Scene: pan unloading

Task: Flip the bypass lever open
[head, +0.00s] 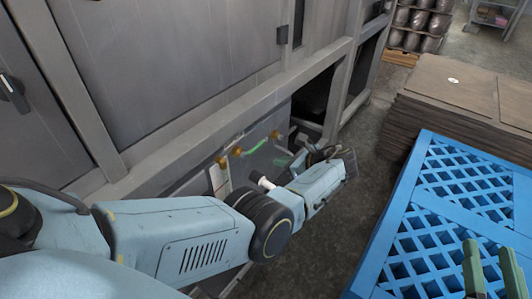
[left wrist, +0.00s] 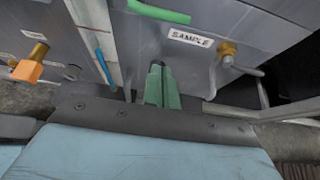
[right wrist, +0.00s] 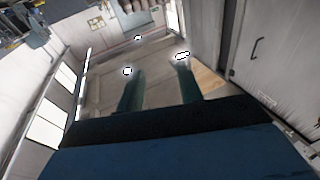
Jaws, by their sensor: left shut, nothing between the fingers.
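A green lever handle (head: 257,146) slants beside brass-coloured fittings (head: 236,151) low on the grey machine. A green bar, likely this lever, shows at the top of the left wrist view (left wrist: 160,11). No bypass label is readable. My left gripper (head: 284,160) is at the machine's lower front, just right of and below the lever. Its green fingers are together and empty in the left wrist view (left wrist: 160,84), below the green bar and apparently apart from it. My right gripper (head: 489,268) is open and empty above the blue pallet; its fingers also show in the right wrist view (right wrist: 158,84).
A brass fitting (left wrist: 227,48) with a SAMPLE label (left wrist: 189,38), an orange fitting (left wrist: 28,64) and a blue rod (left wrist: 104,66) surround the left fingers. A blue pallet (head: 432,160) and stacked brown boards (head: 450,84) stand at the right, with bare floor between pallet and machine.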

